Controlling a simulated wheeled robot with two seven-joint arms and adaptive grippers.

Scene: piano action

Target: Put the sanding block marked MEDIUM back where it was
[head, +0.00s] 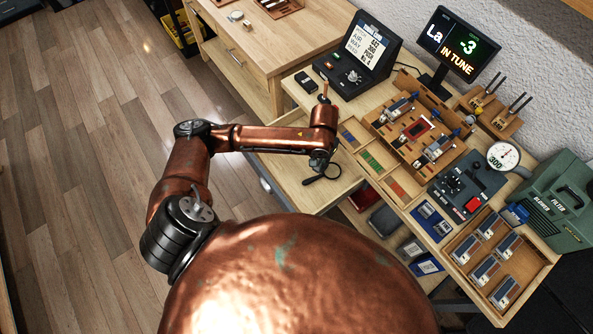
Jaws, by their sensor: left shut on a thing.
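My left gripper (319,163) points down at the end of its copper arm, over a pale wooden surface that looks like an open drawer (292,191). It is shut on a small dark thing, mostly hidden and too small to identify. A black looped item (322,178) shows just below the fingers; I cannot tell whether they touch. I cannot read MEDIUM on any block. My right gripper is not in view.
A wooden piano action rig (405,143) stands right of the holder. A dark control box with a red button (467,188), a dial gauge (503,156) and a tray of several blocks (491,258) crowd the right. A tuner screen (457,44) stands behind. The floor at left is clear.

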